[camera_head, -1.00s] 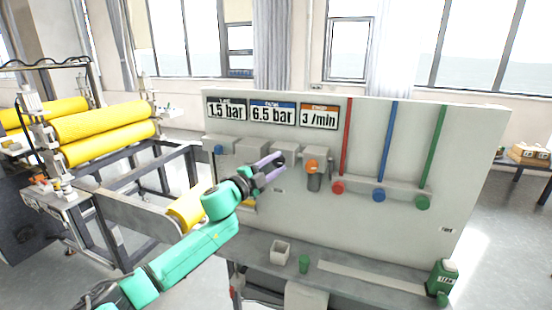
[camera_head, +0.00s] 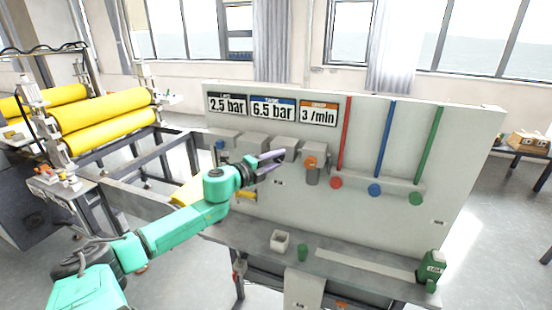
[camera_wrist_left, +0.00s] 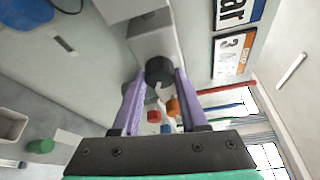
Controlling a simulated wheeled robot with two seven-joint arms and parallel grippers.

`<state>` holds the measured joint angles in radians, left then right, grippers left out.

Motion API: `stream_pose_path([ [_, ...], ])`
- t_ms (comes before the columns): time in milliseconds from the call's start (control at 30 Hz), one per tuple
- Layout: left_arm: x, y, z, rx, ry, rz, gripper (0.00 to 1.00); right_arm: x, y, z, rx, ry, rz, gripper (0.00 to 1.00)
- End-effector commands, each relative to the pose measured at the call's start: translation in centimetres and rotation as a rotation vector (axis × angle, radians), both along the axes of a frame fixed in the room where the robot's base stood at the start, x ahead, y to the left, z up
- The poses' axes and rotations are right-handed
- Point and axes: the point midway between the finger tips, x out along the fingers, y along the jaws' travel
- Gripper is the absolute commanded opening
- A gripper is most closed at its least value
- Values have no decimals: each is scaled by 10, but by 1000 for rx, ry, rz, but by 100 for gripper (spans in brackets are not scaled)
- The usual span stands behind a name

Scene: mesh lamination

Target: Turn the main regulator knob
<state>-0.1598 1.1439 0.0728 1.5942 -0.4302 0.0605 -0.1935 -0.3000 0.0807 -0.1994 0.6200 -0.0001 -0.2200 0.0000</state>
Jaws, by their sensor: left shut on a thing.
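The panel (camera_head: 400,130) carries a row of grey regulator boxes (camera_head: 286,147) under three displays. The left display (camera_head: 227,104) reads 2.5 bar, the middle one (camera_head: 273,109) 6.5 bar, the right one (camera_head: 318,113) 3 /min. My left gripper (camera_head: 276,159) has purple fingers and reaches up to the boxes. In the left wrist view its fingers are shut on a dark round knob (camera_wrist_left: 159,70) that sticks out from a grey box (camera_wrist_left: 152,38). In the head view the knob is hard to make out behind the fingers. My right gripper is not in view.
Right of the gripper is an orange-topped unit (camera_head: 311,165), then red (camera_head: 336,183), blue (camera_head: 375,190) and green (camera_head: 416,199) knobs below coloured pipes.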

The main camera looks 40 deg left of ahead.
Motion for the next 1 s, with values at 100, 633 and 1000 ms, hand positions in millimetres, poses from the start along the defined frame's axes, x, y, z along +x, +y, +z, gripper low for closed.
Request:
stream_pose_path([
  [100, 1, 4, 9, 4, -15, 12, 0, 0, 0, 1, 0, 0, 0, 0],
  [633, 0, 2, 5, 1, -8, 5, 73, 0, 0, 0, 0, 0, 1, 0],
  [1000, -21, 3, 2, -4, -2, 4, 73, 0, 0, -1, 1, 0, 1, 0],
])
